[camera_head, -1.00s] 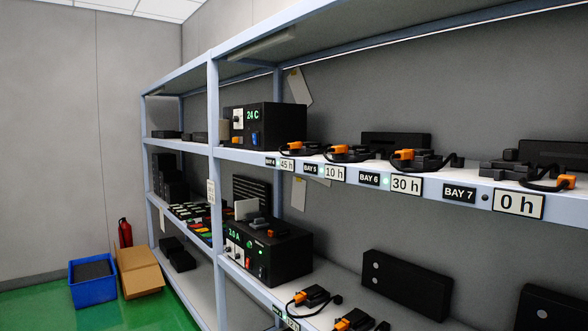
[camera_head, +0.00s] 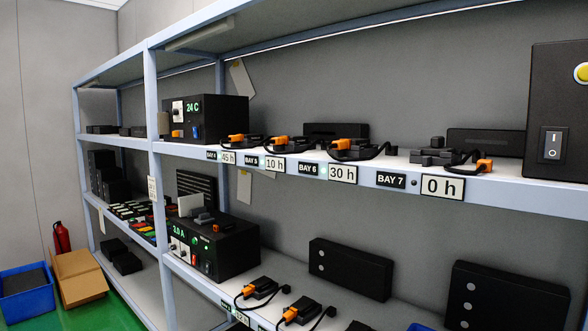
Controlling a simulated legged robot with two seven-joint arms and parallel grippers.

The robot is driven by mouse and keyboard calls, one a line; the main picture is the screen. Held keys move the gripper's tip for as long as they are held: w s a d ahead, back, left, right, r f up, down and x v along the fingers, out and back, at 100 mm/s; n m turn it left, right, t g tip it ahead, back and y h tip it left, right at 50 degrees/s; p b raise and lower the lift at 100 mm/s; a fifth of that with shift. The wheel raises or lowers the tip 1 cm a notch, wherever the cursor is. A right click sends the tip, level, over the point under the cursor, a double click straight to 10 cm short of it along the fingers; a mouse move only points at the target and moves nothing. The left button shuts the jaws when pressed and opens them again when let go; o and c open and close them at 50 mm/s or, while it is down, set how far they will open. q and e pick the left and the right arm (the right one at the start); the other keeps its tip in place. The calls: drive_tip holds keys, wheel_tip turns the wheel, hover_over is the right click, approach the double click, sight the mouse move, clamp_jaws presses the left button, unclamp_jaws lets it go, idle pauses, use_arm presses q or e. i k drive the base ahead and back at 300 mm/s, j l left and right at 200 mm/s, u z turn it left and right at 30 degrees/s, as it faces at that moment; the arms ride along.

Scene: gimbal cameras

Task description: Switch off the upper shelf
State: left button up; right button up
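The upper shelf (camera_head: 520,195) is a pale blue-grey board crossing the middle of the view. A tall black box (camera_head: 561,105) stands at its right end, cut by the picture edge. On its front are a rocker switch (camera_head: 552,145) marked I and 0 and part of a yellow round button (camera_head: 582,73). The rocker's position is too small to tell. A black unit reading 24 C (camera_head: 224,117) stands at the shelf's left, with a blue switch (camera_head: 196,132). Between them lie black devices with orange plugs, behind labels such as BAY 7 (camera_head: 391,180). Neither gripper is in view.
A shelf post (camera_head: 151,100) stands at the left. A blue bin (camera_head: 28,300), cardboard box (camera_head: 80,280) and red extinguisher (camera_head: 62,238) sit on the floor at left.

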sight(553, 142)
drive_tip(key=z, duration=1.35)
